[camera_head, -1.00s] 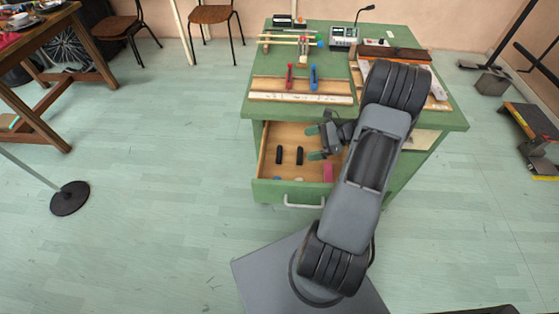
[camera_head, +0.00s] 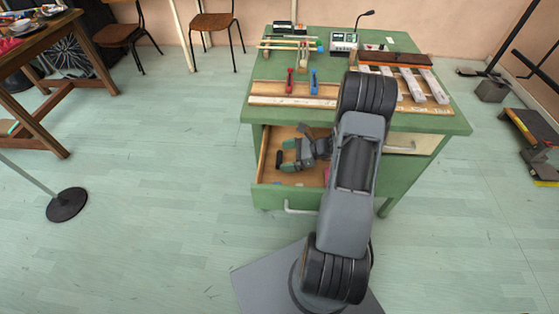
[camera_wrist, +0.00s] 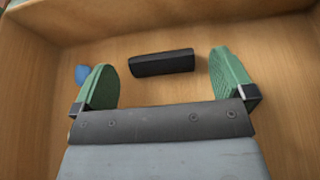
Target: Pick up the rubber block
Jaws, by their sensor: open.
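A black block (camera_head: 279,159), which looks like the rubber block, lies on the floor of the open drawer (camera_head: 263,197). In the wrist view the black block (camera_wrist: 161,63) lies crosswise ahead of my gripper, in line with the gap between the fingers. My gripper (camera_head: 289,156) is inside the drawer, open and empty, with green pads on both fingers. Neither finger is seen touching the block. A second black block seen earlier is hidden, apparently by my gripper.
A pink block (camera_head: 326,175) is partly hidden behind my arm in the drawer. A small blue thing (camera_wrist: 82,74) lies beside the left finger in the wrist view. Drawer walls (camera_wrist: 24,62) bound the space. The green desk top (camera_head: 285,68) above holds tools and bars.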

